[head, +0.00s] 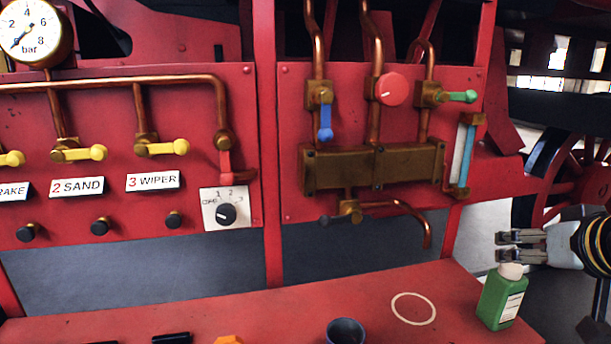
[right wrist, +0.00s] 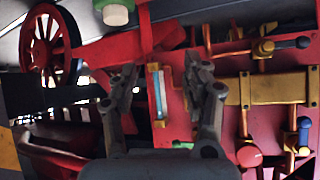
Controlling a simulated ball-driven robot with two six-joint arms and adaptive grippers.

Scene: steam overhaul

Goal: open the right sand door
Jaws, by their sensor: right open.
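No sand door can be made out in either view. My right gripper (head: 502,247) comes in from the right edge of the head view, with its fingers pointing left. It is just above the white cap of a green bottle (head: 501,300); I cannot tell whether it touches the cap. In the right wrist view the right gripper (right wrist: 160,80) shows its two fingers spread, with nothing held between them. A label reading 2 SAND (head: 77,187) sits on the left red panel, below a yellow-handled valve (head: 85,153). My left gripper is not in view.
The red bench (head: 250,312) holds a dark cup (head: 346,331) and a painted ring (head: 413,308). The right panel carries a brass block (head: 370,167), a red knob (head: 391,89) and a sight glass (head: 464,155). A spoked red wheel (head: 570,185) stands behind my right gripper.

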